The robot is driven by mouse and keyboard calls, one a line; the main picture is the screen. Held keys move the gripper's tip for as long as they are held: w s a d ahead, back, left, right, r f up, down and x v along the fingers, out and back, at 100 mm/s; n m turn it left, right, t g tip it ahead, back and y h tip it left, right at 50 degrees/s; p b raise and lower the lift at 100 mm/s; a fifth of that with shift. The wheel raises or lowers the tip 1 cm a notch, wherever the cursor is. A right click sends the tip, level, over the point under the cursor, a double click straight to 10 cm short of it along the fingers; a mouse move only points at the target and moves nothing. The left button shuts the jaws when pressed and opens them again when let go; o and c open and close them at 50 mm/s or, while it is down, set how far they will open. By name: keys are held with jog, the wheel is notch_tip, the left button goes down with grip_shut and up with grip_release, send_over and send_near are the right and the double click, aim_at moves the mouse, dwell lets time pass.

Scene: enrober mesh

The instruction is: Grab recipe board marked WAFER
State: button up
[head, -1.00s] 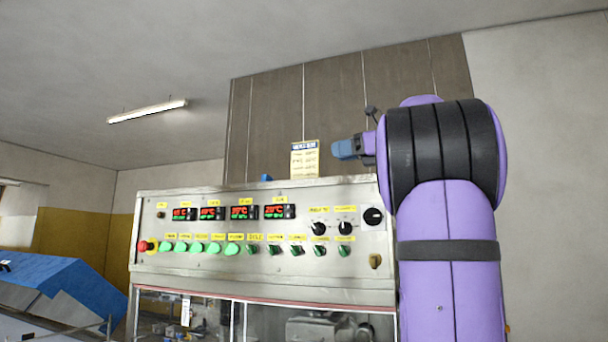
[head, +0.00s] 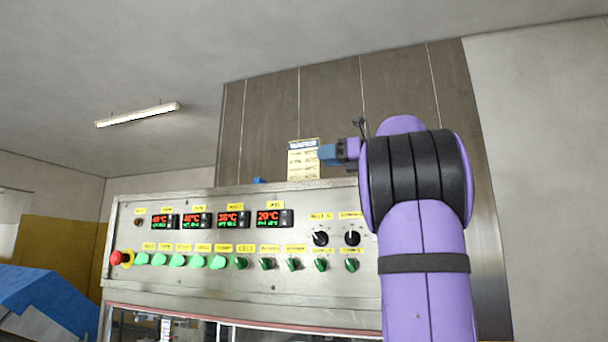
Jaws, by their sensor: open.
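A cream recipe board (head: 303,164) with a blue header stands upright on top of the steel control cabinet. My gripper (head: 328,153) is blue and reaches in from the right at the height of the board's upper half. Its tip overlaps the board's right edge in the picture; I cannot tell whether it touches. The jaws are open and appear empty, with the fingers seen side-on. My purple arm hides the right end of the cabinet.
The control cabinet (head: 222,290) carries displays, green buttons, dark knobs and a red emergency stop (head: 117,258). A small blue object (head: 259,181) sits on its top edge left of the board. A brown panelled duct (head: 270,115) rises behind. A blue machine (head: 40,293) stands at lower left.

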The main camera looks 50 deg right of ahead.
aim_at(289, 161)
jog(key=shift+x, duration=2.9)
grip_shut()
